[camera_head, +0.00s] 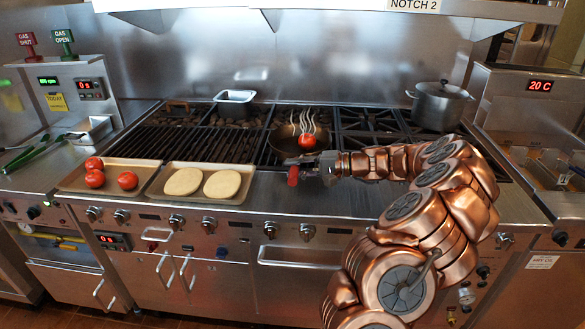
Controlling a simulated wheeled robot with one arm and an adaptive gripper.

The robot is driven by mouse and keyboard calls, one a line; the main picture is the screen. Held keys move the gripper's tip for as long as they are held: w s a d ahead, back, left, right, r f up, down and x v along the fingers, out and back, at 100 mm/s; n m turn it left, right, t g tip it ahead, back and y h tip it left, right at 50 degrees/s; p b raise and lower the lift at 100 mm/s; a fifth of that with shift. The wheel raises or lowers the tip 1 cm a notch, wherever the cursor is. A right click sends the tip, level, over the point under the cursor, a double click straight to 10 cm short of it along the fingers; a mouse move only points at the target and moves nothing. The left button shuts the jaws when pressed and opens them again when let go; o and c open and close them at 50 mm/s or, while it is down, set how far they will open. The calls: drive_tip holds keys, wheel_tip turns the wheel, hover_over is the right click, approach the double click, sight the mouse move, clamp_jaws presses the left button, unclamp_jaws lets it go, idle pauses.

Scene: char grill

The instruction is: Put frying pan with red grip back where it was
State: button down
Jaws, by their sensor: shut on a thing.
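The frying pan (284,139) is dark and sits over the grill and burner area at the middle of the cooktop. A red tomato (307,141) lies in it, with pale wavy steam-like lines above. Its red grip (293,177) points toward the front edge of the stove. My gripper (303,172) comes in from the right and is shut on the red grip. The fingers hide part of the handle. I cannot tell whether the pan rests on the grate or is slightly above it.
A tray with several tomatoes (96,179) and a tray with two flat rounds (205,183) lie at the front left. A metal pan (235,102) stands behind, and a lidded pot (439,106) stands at the back right. Burner grates (372,122) beside the pan are clear.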

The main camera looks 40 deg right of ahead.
drive_tip(key=shift+w+d+f+p, duration=0.1)
drive_tip(key=shift+w+d+p, duration=0.3)
drive_tip(key=shift+w, duration=0.6)
drive_tip(key=shift+w+d+f+p, duration=0.15)
drive_tip(key=shift+w+d, duration=0.4)
drive_tip(key=shift+w, duration=0.45)
drive_tip(key=shift+f+p, duration=0.65)
drive_tip(key=shift+f, duration=1)
drive_tip(key=c, duration=1)
unclamp_jaws()
drive_tip(key=shift+o, duration=0.2)
drive_tip(key=b+v, duration=0.2)
drive_tip(key=v, duration=1)
drive_tip(key=shift+b, duration=0.4)
